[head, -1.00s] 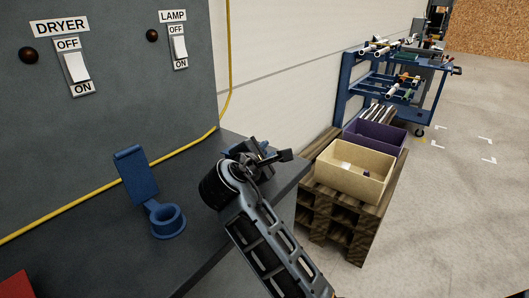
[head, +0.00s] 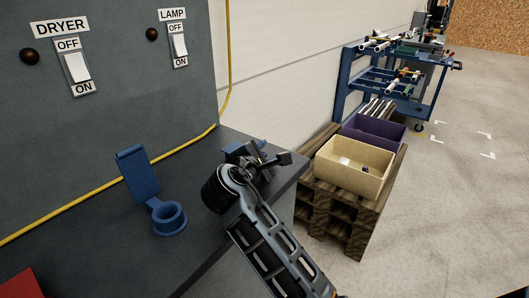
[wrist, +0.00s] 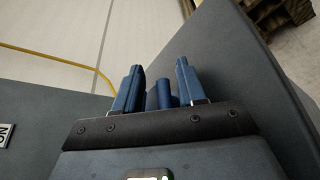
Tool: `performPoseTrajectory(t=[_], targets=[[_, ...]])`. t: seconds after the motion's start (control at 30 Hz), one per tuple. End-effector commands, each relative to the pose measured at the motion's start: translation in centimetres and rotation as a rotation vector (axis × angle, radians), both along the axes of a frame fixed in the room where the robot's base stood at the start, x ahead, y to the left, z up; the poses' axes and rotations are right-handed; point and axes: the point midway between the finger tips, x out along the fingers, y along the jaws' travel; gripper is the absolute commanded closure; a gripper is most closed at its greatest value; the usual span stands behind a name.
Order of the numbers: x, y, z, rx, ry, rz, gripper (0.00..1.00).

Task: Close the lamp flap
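A blue holder with a ring-shaped cup and a raised flap (head: 138,175) stands on the grey bench, left of my arm. A second blue part (head: 262,143) shows only in slivers behind my gripper (head: 262,160), near the bench's right edge, below the LAMP switch (head: 179,45). I cannot tell whether it is the lamp flap or how it is tilted. In the wrist view my gripper (wrist: 158,82) has its two blue fingers apart. A blue upright piece (wrist: 164,94) shows between them, with a gap on the right side. Contact is not clear.
A DRYER switch (head: 76,67) is on the grey panel. A yellow cable (head: 110,184) runs along the panel's base. A cream bin (head: 352,168) and a purple bin (head: 375,135) stand on a pallet at right. A blue cart is behind. A red item (head: 20,285) lies at lower left.

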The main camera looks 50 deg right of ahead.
Motion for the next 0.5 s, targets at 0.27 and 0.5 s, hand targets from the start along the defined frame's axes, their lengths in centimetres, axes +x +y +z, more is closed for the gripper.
performPoseTrajectory(t=[0.27,0.5], targets=[[0.0,0.1,0.3,-0.002,-0.004,0.000,0.58],[-0.9,2.7,0.9,-0.002,-0.004,0.003,0.58]])
